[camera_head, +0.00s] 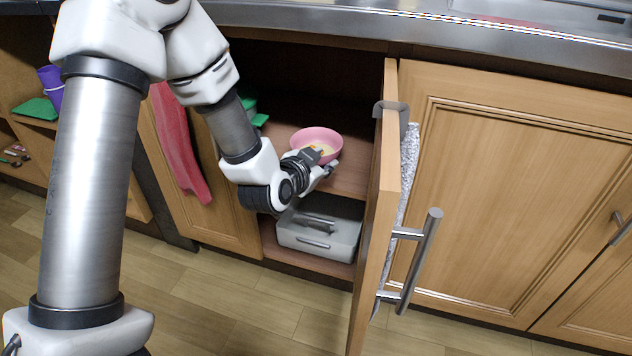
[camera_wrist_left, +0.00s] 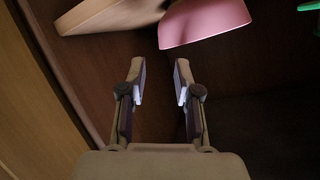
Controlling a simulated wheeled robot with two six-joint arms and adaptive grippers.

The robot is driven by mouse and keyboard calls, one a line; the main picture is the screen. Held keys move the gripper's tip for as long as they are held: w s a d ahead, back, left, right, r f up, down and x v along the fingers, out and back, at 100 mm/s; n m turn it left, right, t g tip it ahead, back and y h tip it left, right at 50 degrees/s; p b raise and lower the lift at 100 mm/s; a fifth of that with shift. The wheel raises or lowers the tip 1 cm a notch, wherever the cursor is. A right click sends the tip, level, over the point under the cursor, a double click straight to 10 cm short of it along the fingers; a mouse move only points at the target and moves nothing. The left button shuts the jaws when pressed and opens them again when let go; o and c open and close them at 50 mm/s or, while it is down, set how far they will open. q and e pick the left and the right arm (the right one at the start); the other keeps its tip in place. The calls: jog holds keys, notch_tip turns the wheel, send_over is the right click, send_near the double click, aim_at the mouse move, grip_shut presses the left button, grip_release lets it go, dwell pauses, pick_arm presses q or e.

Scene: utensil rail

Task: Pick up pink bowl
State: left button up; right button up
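The pink bowl (camera_head: 318,141) sits on the upper shelf inside an open lower cabinet, near the shelf's right side. Something yellowish shows inside it. My left gripper (camera_head: 324,165) is at the front of the shelf, just in front of and below the bowl in the head view. In the left wrist view, the bowl (camera_wrist_left: 203,22) is at the top, beyond the fingertips and a little to the right. The left fingers (camera_wrist_left: 160,78) are spread with nothing between them. My right gripper is in neither view.
The open cabinet door (camera_head: 377,215) stands close on the right, with a grey towel (camera_head: 408,170) over it. A grey box (camera_head: 322,232) is on the lower shelf. A red towel (camera_head: 180,145) hangs at left. Green items (camera_head: 250,108) are deeper inside, left of the bowl.

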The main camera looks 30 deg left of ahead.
aim_at(334, 152)
pick_arm(q)
jog(key=b+x, duration=0.4)
jog(key=x, duration=0.3)
jog(key=shift+w+a, duration=0.15)
jog(key=shift+w, duration=0.15)
jog(key=shift+r, duration=0.2)
grip_shut()
